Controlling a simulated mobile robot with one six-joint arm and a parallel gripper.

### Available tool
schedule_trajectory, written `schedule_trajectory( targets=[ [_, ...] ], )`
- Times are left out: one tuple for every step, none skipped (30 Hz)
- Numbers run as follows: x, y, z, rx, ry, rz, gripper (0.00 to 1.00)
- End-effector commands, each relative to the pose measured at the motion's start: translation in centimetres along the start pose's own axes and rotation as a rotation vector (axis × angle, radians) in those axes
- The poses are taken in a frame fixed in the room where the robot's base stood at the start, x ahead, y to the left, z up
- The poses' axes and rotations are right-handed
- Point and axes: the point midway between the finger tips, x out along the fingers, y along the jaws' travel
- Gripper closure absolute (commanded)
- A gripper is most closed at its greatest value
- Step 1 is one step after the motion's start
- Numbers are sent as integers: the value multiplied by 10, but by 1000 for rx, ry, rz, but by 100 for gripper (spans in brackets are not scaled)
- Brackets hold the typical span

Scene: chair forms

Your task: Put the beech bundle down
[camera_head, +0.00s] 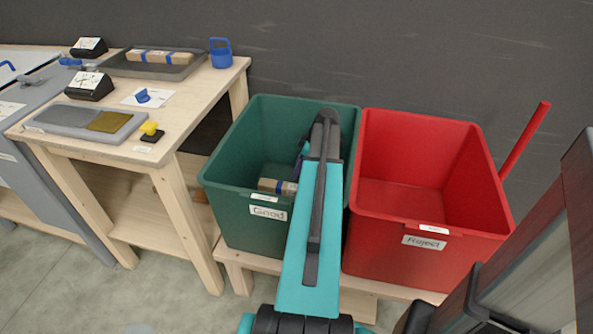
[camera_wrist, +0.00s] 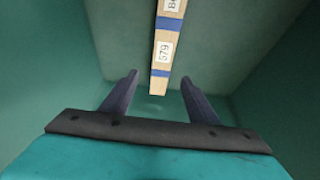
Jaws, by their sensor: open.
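A pale wooden bundle (camera_head: 277,186) with blue bands lies inside the green bin (camera_head: 232,180), low and towards its front wall. In the wrist view the bundle (camera_wrist: 162,55) shows its printed labels and blue bands, and its near end lies between or just beyond my fingertips. My gripper (camera_wrist: 159,79) is open inside the green bin, with a gap on each side of the bundle. In the head view my arm hides most of the gripper and part of the bundle. I cannot tell whether the bundle rests flat on the bin floor.
A red bin (camera_head: 433,257) labelled Reject stands to the right, looking empty. The wooden table (camera_head: 180,105) at left holds a dark tray (camera_head: 118,66) with another banded bundle (camera_head: 158,56), a grey fixture (camera_head: 62,122) and blue pieces. The green bin's walls surround my gripper.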

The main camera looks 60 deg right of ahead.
Motion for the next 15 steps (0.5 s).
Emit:
schedule_trajectory(
  targets=[
    [-9, 0, 0, 0, 0, 2, 46],
    [-14, 0, 0, 1, 0, 2, 46],
    [-21, 0, 0, 1, 0, 3, 46],
    [-26, 0, 0, 0, 0, 3, 46],
    [-31, 0, 0, 0, 0, 2, 46],
    [-37, 0, 0, 0, 0, 2, 46],
    [-42, 0, 0, 0, 0, 2, 46],
    [-47, 0, 0, 0, 0, 2, 46],
    [-54, 0, 0, 0, 0, 2, 46],
    [-58, 0, 0, 0, 0, 2, 46],
    [-63, 0, 0, 0, 0, 2, 46],
    [-69, 0, 0, 0, 0, 2, 46],
    [-74, 0, 0, 0, 0, 2, 46],
    [-78, 0, 0, 0, 0, 2, 46],
    [-82, 0, 0, 0, 0, 2, 46]
  ],
)
